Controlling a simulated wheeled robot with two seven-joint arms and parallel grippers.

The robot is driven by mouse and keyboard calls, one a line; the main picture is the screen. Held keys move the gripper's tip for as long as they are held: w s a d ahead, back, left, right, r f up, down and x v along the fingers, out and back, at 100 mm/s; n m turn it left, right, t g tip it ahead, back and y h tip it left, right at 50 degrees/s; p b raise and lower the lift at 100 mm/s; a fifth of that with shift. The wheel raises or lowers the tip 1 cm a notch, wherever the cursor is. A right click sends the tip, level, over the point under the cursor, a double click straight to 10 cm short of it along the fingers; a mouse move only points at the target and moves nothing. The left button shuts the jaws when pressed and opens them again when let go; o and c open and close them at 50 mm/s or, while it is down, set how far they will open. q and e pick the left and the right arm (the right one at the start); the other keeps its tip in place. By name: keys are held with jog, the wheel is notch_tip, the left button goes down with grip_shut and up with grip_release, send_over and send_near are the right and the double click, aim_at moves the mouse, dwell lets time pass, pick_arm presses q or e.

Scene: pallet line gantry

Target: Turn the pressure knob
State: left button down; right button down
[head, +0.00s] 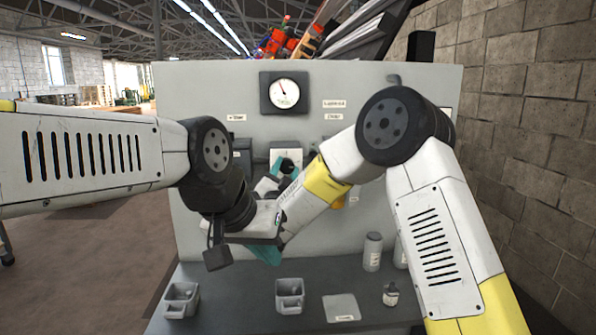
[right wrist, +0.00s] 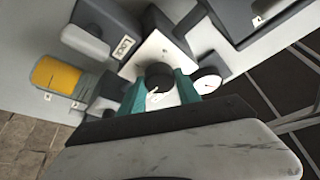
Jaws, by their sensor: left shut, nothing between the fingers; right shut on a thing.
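The dark round pressure knob (right wrist: 157,77) sits on a white plate (right wrist: 157,50) on the upright grey panel (head: 205,85). My right gripper (right wrist: 163,88) has its teal fingers on both sides of the knob and is shut on it. In the head view the right gripper (head: 284,163) is at the white plate, with the knob partly hidden by it. A round gauge (head: 285,93) with a white face is on the panel above. My left gripper (head: 268,253) is shut and empty, low in front of the panel, apart from the knob.
Two small grey bins (head: 181,300) (head: 289,295), a flat pale plate (head: 341,308), a small bottle (head: 390,294) and a white canister (head: 373,252) stand on the grey bench (head: 235,310). A yellow part (right wrist: 55,76) juts from the panel. A block wall (head: 530,130) is at right.

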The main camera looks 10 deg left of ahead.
jog(key=shift+m+h, duration=0.4)
jog(key=shift+m, duration=0.7)
jog(key=c, duration=0.9)
grip_release()
jog(key=shift+o, duration=0.2)
